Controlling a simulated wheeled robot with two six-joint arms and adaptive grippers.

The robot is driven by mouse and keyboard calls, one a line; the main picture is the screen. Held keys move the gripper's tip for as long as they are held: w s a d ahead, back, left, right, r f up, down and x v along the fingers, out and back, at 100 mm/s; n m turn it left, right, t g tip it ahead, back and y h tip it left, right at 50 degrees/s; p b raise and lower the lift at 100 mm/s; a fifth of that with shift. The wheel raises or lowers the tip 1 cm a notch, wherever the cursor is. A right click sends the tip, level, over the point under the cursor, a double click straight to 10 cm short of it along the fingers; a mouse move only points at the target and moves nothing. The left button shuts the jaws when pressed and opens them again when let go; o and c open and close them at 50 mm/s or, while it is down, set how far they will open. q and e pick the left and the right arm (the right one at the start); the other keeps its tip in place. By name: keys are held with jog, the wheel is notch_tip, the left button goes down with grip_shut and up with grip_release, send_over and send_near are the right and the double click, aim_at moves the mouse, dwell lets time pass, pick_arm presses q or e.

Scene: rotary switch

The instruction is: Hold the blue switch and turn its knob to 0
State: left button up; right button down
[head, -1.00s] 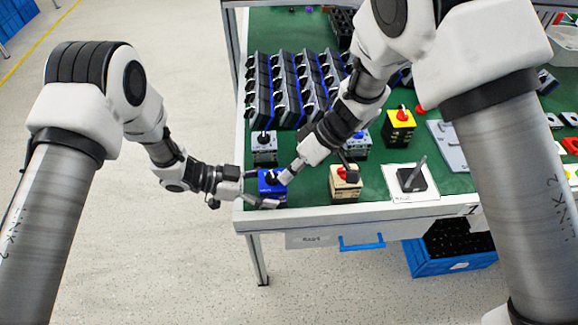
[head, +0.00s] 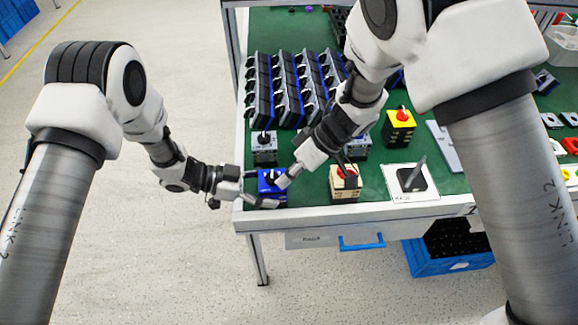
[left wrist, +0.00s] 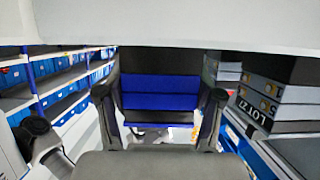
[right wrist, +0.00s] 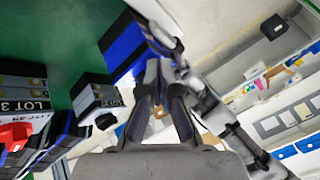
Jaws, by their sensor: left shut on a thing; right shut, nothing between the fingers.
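The blue switch (head: 267,187) stands at the table's front left corner; its dark knob is partly hidden by my right gripper. My left gripper (head: 257,191) comes from the left and is shut on the switch body. In the left wrist view the blue body (left wrist: 160,93) fills the gap between the two fingers. My right gripper (head: 281,183) is shut and empty, its tips at the switch's upper right side. In the right wrist view the blue switch (right wrist: 127,52) lies just beyond the shut fingers (right wrist: 160,85). I cannot read the knob's setting.
A beige box with a red knob (head: 345,181) stands to the right, then a white plate with a black switch (head: 400,190). A grey switch (head: 264,145) stands behind the blue one. Rows of dark switches (head: 290,88) fill the back left.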

jog(key=shift+w+a, duration=0.1)
jog(key=shift+w, duration=0.75)
pick_arm(q)
jog(key=o, duration=1.2)
pick_arm(e)
jog(key=s+d+r, duration=0.6)
jog(key=d+r, duration=0.1)
jog(key=r, duration=0.1)
jog(key=shift+d, duration=0.25)
pick_arm(q)
jog(key=shift+o, duration=0.2)
jog(key=v, duration=1.2)
